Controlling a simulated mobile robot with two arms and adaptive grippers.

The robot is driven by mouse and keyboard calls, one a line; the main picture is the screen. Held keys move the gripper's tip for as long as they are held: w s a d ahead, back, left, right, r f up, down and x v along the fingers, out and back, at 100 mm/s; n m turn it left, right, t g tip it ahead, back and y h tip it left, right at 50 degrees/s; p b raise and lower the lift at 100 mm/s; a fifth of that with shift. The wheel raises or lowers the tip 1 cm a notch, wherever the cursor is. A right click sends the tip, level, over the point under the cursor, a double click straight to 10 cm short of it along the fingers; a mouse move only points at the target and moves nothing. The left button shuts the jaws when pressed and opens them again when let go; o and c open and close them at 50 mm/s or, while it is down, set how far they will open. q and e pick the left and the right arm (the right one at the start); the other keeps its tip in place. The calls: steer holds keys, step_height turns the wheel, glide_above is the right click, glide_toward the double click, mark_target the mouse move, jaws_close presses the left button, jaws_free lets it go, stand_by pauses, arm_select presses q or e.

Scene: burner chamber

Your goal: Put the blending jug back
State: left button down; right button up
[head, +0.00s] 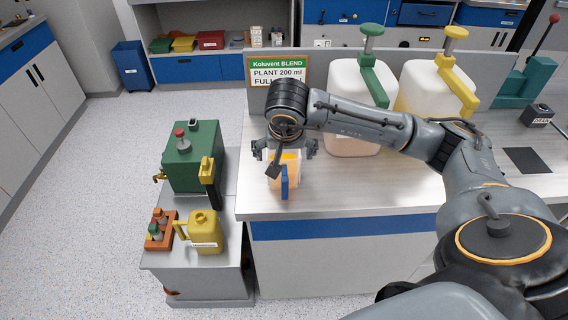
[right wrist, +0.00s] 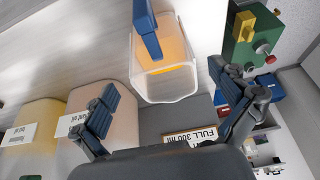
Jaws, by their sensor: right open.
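The blending jug (head: 293,168) is a clear vessel with orange liquid and a blue handle. It stands on the pale bench top near its left end, handle toward me; it also shows in the right wrist view (right wrist: 166,84), with its blue handle (right wrist: 146,28). My right gripper (head: 292,148) is over the jug's far side, fingers spread. In the right wrist view my right gripper (right wrist: 162,84) has one finger on each side of the jug's image, with visible gaps; it does not hold the jug. My left gripper is not in view.
White containers with a green pump (head: 372,65) and a yellow pump (head: 445,75) stand behind my right arm. A lower cart at left holds a green can (head: 188,160), a yellow jug (head: 206,236) and an orange rack (head: 158,240).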

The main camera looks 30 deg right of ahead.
steer(key=v, duration=0.5)
steer(key=shift+r+b, duration=0.1)
steer(key=shift+b, duration=0.2)
